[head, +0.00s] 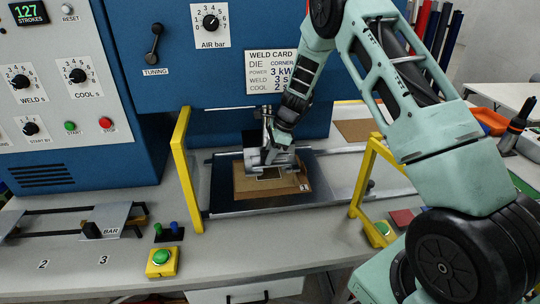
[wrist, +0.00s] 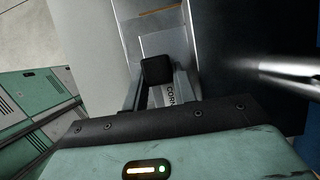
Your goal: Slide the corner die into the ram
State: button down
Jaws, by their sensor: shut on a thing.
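My gripper (head: 272,158) is at the middle of the welder, above the platen and below the blue head panel. My gripper is shut on this die. In the head view the die is small and mostly covered by my gripper. The ram is hard to make out behind my gripper, so I cannot tell whether the die touches it.
A brown board (head: 245,186) lies on the dark platen below my gripper. Yellow guard posts (head: 185,165) stand left and right of it. A weld card (head: 271,72) hangs behind. A tool marked "BAR" (head: 112,222) and green buttons (head: 161,257) are at the front left.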

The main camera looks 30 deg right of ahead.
jog(key=shift+w+d+r, duration=0.1)
jog(key=shift+w, duration=0.1)
jog(key=c, duration=1.1)
grip_release()
jog(key=shift+o, duration=0.2)
jog(key=shift+d, duration=0.1)
jog(key=shift+w+d+r, duration=0.1)
jog(key=shift+d+r, duration=0.05)
jog(key=shift+r, duration=0.2)
jog(key=b+v, duration=0.5)
jog(key=v, duration=1.1)
jog(key=shift+s+r, duration=0.25)
jog(key=shift+r, duration=0.05)
